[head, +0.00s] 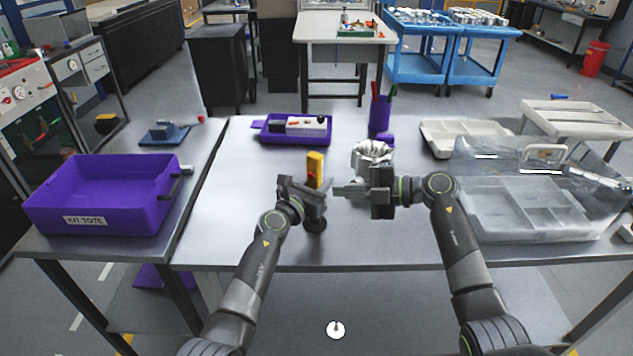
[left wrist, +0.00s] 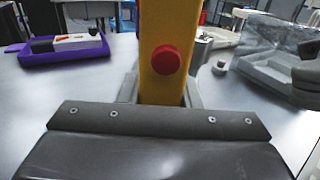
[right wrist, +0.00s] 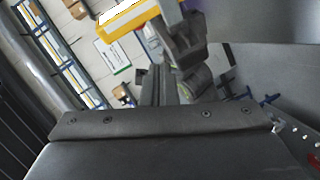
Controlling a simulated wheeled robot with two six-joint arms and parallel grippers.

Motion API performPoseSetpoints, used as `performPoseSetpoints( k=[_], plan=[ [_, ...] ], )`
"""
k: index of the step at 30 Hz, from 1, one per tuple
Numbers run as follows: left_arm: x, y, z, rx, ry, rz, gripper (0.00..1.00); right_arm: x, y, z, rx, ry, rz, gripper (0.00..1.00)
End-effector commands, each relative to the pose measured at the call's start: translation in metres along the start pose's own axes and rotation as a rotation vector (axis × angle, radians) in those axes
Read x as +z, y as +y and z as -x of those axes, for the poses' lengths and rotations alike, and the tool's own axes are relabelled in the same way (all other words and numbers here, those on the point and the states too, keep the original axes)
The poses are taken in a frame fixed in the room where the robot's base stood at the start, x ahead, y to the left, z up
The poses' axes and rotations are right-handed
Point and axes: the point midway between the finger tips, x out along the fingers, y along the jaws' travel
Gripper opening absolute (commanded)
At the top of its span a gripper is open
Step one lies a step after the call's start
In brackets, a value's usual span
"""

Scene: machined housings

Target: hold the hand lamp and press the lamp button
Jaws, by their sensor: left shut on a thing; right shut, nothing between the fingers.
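The yellow hand lamp (head: 315,164) stands upright in my left gripper (head: 314,188), above the front middle of the table. In the left wrist view the lamp (left wrist: 168,25) rises between the fingers, and its round red lamp button (left wrist: 166,60) faces that camera. In the head view a small gap shows between tips and lamp. The right wrist view shows the lamp (right wrist: 125,16) at the top, beyond the right fingers (right wrist: 165,75).
A silver machined housing (head: 371,149) stands behind my right gripper. A purple tray (head: 262,134) and a purple pen cup (head: 380,122) are at the back. A clear box (head: 530,215) fills the right side. A purple kit tote (head: 120,205) stands left. The table's left part is clear.

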Motion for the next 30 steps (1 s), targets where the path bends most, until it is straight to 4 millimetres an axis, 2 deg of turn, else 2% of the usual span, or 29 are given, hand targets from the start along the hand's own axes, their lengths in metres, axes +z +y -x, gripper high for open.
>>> performPoseSetpoints(
  k=[6,12,30],
  plan=[
    [0.0,0.0,0.0,0.0,0.0,0.0,0.03,0.013,-0.004,0.013,0.109,0.013,0.201,0.0],
    [0.0,0.0,0.0,0.0,0.0,0.0,0.03,0.021,-0.006,0.023,0.179,-0.002,0.33,0.0],
    [0.0,0.0,0.0,0.0,0.0,0.0,0.03,0.024,-0.005,0.022,0.206,-0.012,0.382,0.0]
  ],
)
